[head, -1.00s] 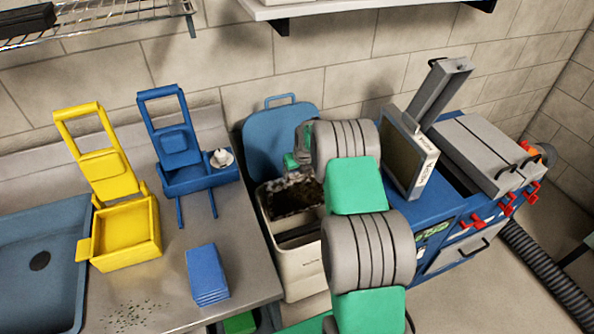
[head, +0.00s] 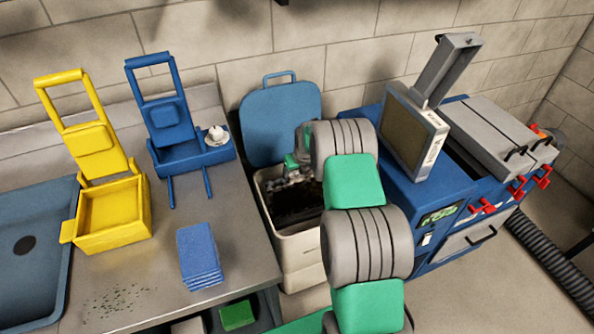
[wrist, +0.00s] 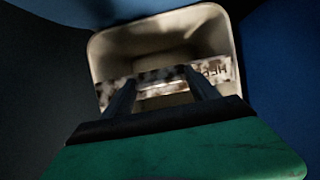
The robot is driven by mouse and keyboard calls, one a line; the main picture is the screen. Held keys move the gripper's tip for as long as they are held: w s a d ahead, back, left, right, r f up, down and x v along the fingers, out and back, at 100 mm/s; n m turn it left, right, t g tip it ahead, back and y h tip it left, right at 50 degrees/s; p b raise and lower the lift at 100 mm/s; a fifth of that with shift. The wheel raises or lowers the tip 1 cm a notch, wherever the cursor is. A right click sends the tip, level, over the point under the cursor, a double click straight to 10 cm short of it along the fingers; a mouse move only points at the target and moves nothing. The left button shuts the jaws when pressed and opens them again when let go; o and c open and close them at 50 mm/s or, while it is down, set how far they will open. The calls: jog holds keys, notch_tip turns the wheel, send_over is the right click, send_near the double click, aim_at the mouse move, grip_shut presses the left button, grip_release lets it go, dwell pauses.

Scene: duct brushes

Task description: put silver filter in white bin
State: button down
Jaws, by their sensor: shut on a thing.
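The white bin (head: 298,258) stands on the floor between the steel counter and the blue cabinet, its blue lid (head: 282,122) raised behind it. The bin's pale inside (wrist: 150,42) fills the middle of the wrist view. My gripper (wrist: 161,82) is shut on the silver filter (wrist: 158,77), a dirt-speckled strip with some lettering at its right end. The filter lies across the bin's opening in that view; its exact depth is unclear. In the head view the dark, speckled filter (head: 296,204) shows at the bin's mouth, partly hidden by my arm.
A steel counter (head: 150,285) on the left holds a yellow bucket (head: 110,222), a blue bucket (head: 195,155) and stacked blue cloths (head: 201,258). A blue cabinet (head: 395,195) with a monitor (head: 412,140) stands close to the bin's right. A black hose (head: 550,255) runs at far right.

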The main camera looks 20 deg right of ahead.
aim_at(299, 187)
jog(key=shift+f+b, duration=4.35)
jog(key=shift+f, duration=1.4)
jog(key=c, duration=0.6)
grip_release()
jog(key=o, duration=0.4)
jog(key=shift+o, duration=0.2)
jog(key=p+v, duration=0.1)
jog(key=v, duration=0.6)
jog(key=shift+s+r, duration=0.2)
jog(key=shift+r, duration=0.15)
notch_tip(299, 187, up, 5)
jog(key=p, duration=0.3)
jog(key=shift+r, duration=0.1)
